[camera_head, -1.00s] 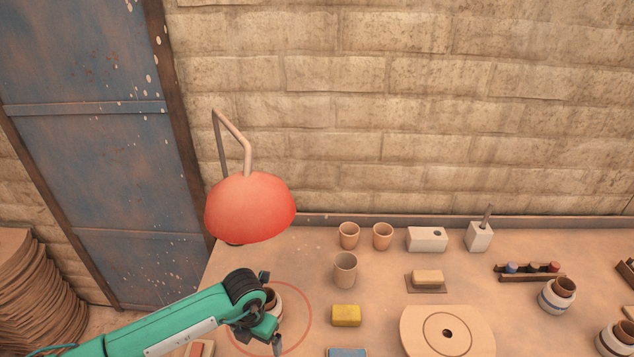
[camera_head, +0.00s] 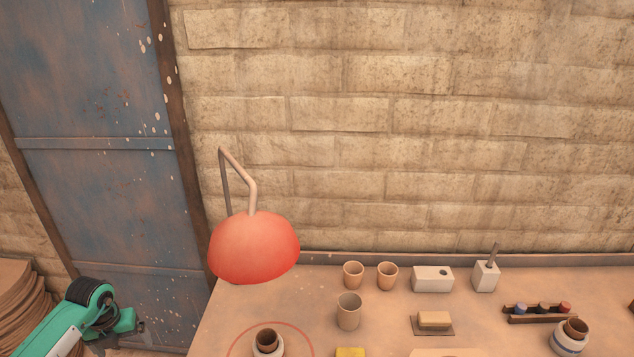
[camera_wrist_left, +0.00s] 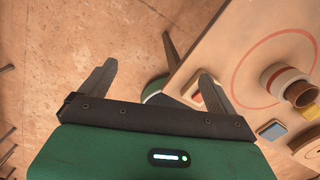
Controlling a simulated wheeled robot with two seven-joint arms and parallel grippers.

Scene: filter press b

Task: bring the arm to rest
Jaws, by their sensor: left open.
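My left gripper (camera_head: 128,328) is at the lower left of the head view, off the table's left edge and beside the blue door. In the left wrist view its two fingers (camera_wrist_left: 160,90) are spread apart with nothing between them, over the floor. A banded jar with a dark mouth (camera_head: 267,343) stands upright inside a red ring drawn on the table. The same jar (camera_wrist_left: 290,86) shows in the left wrist view, to the right of the fingers and apart from them. My right gripper is in neither view.
A red lamp (camera_head: 254,248) hangs over the table's left end. Cups (camera_head: 349,311), a white block (camera_head: 433,279), a brush holder (camera_head: 485,276) and a yellow sponge (camera_head: 350,352) stand on the table (camera_head: 220,315). A stacked brown pile (camera_head: 22,300) is at the far left.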

